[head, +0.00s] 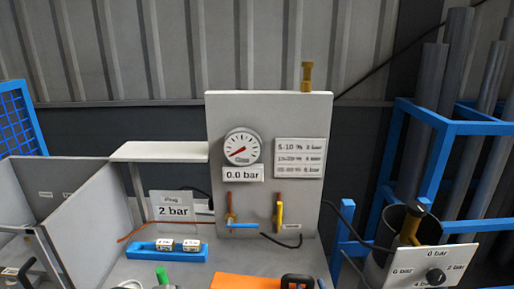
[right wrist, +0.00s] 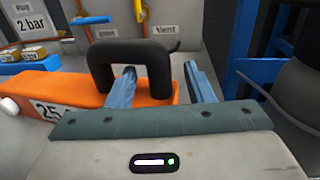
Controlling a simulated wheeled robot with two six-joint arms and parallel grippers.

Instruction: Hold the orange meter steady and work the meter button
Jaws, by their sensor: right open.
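The orange meter (head: 243,282) lies at the bottom edge of the head view, partly cut off, with a black arched handle (head: 297,281) at its right end. In the right wrist view the meter (right wrist: 75,91) shows a "25" label and a white round knob, perhaps the meter button (right wrist: 9,106), at its left end. My right gripper (right wrist: 160,68) is open. Its two blue fingers appear on either side of the handle's right leg; the left finger shows within the arch. I cannot tell whether they touch it. My left gripper is not in view.
A grey panel (head: 218,120) behind carries a gauge (head: 242,147) reading 0.0 bar, a blue-handled valve (head: 241,225) and a yellow-handled valve (head: 279,214). A blue tray (head: 167,255) stands left. A dial plate (head: 418,266) and blue rack (head: 470,128) are right.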

